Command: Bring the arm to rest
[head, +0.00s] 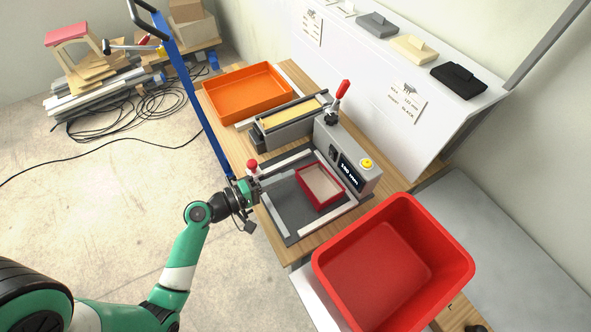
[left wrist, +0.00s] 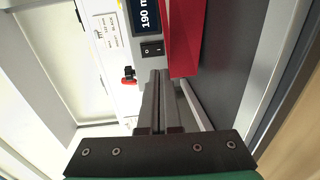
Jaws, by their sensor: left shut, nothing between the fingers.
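My left gripper (head: 286,176) reaches in from the left over the near left side of the box former's bed (head: 287,222). Its fingers are shut and empty. In the left wrist view the shut fingers (left wrist: 160,78) point towards the former's grey housing, close beside a red box wall (left wrist: 184,38). The small red box (head: 320,186), with a pale inside, sits on the bed against the grey control unit (head: 345,158). I cannot tell whether the fingers touch the box. My right gripper does not show.
A large empty red bin (head: 436,226) stands at the right front. An orange tray (head: 249,92) and a yellow-topped grey holder (head: 291,122) are behind the former. A blue upright post (head: 201,100) stands left of the bench. A sloping white panel (head: 400,70) rises behind.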

